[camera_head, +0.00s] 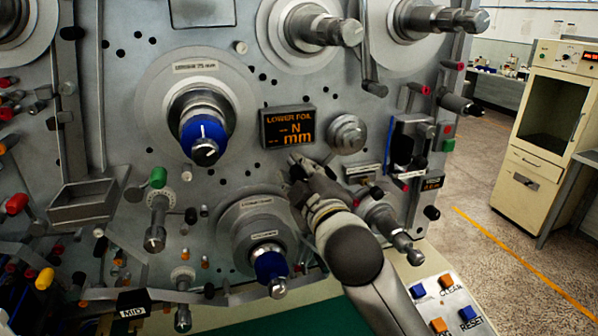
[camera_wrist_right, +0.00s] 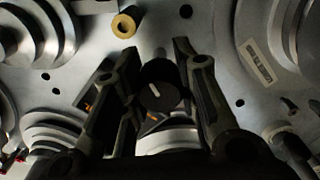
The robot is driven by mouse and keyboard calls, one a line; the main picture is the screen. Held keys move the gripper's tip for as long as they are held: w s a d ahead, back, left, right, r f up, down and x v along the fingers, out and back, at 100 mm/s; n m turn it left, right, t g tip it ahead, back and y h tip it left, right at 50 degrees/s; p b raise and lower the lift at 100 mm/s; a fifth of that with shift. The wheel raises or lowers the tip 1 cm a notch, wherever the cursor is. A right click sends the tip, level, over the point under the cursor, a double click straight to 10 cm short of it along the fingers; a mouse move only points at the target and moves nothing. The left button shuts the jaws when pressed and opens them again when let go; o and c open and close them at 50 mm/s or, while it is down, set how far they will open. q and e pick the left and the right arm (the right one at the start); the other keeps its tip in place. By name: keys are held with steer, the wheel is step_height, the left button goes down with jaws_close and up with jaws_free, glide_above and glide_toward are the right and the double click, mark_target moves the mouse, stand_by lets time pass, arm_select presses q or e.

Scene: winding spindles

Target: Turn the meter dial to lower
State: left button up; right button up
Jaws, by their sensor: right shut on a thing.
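The meter (camera_head: 288,127) is a dark box on the grey machine panel; its orange display reads "LOWER FOIL", with dashes before "N" and "mm". My right gripper (camera_head: 306,163) is at the panel just below the meter. In the right wrist view, the black meter dial (camera_wrist_right: 158,97) with a short white mark lies between the two fingers of the right gripper (camera_wrist_right: 157,58), which is shut on it. The mark points up and slightly left in that view. In the head view the dial is hidden by the gripper. My left gripper is not in view.
A large blue-collared spindle (camera_head: 205,135) stands out left of the meter, and a smaller one (camera_head: 270,267) below. A round metal knob (camera_head: 347,134) sits close right of the meter. Push buttons (camera_head: 447,305) are at the lower right. Open floor lies right of the machine.

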steer(key=shift+m, duration=0.7)
steer(key=shift+f, duration=0.1)
steer(key=o, duration=1.1)
steer(key=shift+c, duration=0.2)
steer(key=v, duration=1.2)
